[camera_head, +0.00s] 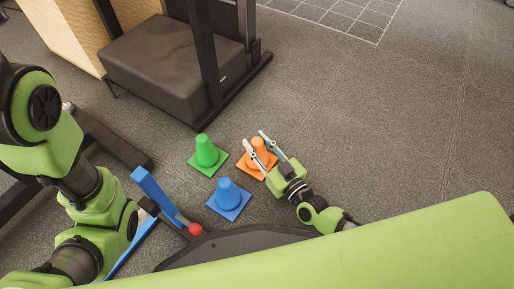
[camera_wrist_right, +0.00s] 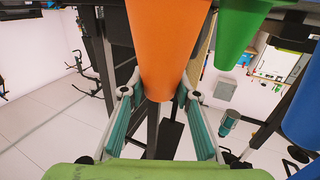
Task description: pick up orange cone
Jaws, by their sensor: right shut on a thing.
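The orange cone (camera_head: 259,152) stands upright on its square base on the grey floor, near the middle of the head view. My right gripper (camera_head: 257,150) has one finger on either side of its upper part and is shut on it. In the right wrist view the orange cone (camera_wrist_right: 170,55) appears upside down between the teal-padded fingers (camera_wrist_right: 159,120). The cone's base lies outside that view. My left arm shows at the left of the head view, but its gripper is not in view.
A green cone (camera_head: 207,152) stands just left of the orange one, and a blue cone (camera_head: 228,195) stands nearer. A dark padded bench (camera_head: 175,65) with black posts is behind them. A blue bar (camera_head: 155,195) with a red ball is at left. The floor to the right is clear.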

